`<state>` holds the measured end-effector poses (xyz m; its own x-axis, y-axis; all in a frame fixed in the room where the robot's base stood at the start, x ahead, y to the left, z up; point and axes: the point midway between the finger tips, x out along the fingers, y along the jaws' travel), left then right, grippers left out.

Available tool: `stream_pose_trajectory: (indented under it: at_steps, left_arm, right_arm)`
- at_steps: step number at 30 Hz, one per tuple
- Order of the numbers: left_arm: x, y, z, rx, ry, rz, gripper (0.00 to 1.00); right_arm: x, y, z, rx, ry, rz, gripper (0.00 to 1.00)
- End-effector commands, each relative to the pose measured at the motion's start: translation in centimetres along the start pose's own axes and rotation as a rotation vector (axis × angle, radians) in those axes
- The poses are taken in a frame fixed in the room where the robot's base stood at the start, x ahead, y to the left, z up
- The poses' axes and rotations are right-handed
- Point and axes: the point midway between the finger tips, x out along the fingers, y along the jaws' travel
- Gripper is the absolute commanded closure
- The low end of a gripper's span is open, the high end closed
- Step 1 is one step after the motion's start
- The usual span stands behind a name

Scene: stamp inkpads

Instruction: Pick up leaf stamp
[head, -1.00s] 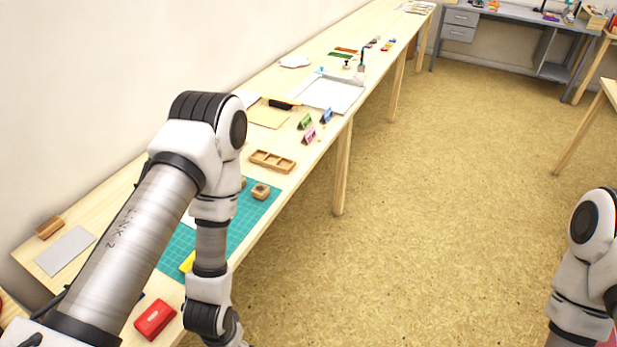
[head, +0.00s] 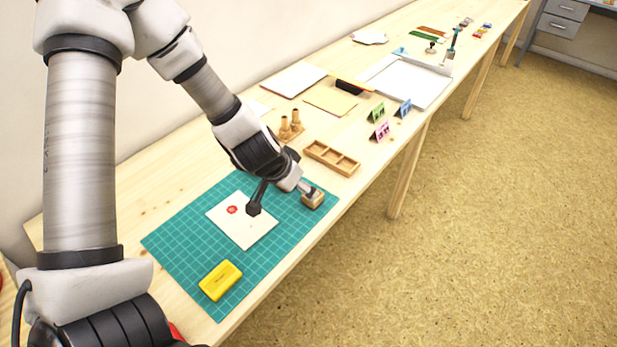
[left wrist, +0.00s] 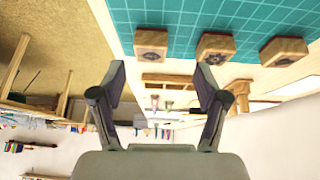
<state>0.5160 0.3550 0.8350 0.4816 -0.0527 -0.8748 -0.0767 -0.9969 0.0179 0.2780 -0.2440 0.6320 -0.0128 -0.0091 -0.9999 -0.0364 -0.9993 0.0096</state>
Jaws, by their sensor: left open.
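Three wooden block stamps show in the left wrist view at the mat's edge: a left block (left wrist: 151,42), a middle block (left wrist: 215,47) with a dark jagged mark, and a right block (left wrist: 284,50) with a dark mark. I cannot tell for sure which mark is the leaf. In the head view one wooden block (head: 313,200) sits on the green mat's right part; my arm hides the others. My left gripper (head: 280,198) is open and empty above the mat, one finger close to that block. Its two fingers show apart in the left wrist view (left wrist: 160,80).
An empty wooden tray (head: 331,158) and a stand with two pegs (head: 290,128) are behind. Small cards (head: 379,131) stand farther back.

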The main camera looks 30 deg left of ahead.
Motion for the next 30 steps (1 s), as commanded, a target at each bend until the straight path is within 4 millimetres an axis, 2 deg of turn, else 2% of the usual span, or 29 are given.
stream_pose_trajectory:
  at_steps: [8, 14, 22, 23, 27, 28, 30]
  left_arm:
    - [3.8, 0.1, 0.0, 0.004, 0.001, -0.001, 0.26]
    - [7.4, 0.2, -0.4, 0.003, 0.0, -0.001, 0.26]
    - [7.7, 0.2, -0.7, 0.002, 0.0, 0.0, 0.26]
    - [7.7, 0.2, -0.7, 0.002, 0.0, 0.0, 0.3]
    - [7.7, 0.2, -0.7, 0.002, 0.0, 0.0, 0.79]
    - [7.7, 0.2, -0.7, 0.002, 0.0, 0.0, 0.84]
    - [7.7, 0.2, -0.7, 0.001, 0.0, 0.0, 0.84]
  right_arm:
    - [2.8, 0.1, 0.2, 0.004, -0.005, 0.0, 0.0]
    - [5.5, 0.1, 0.2, 0.003, -0.004, 0.0, 0.0]
    - [5.4, 0.1, 0.1, 0.003, -0.003, 0.0, 0.0]
    - [5.4, 0.1, 0.1, 0.003, -0.003, 0.0, 0.0]
    - [5.4, 0.1, 0.1, 0.003, -0.003, 0.0, 0.0]
    - [5.4, 0.1, 0.1, 0.003, -0.003, 0.0, 0.0]
    - [5.4, 0.1, 0.1, 0.003, -0.003, 0.0, 0.0]
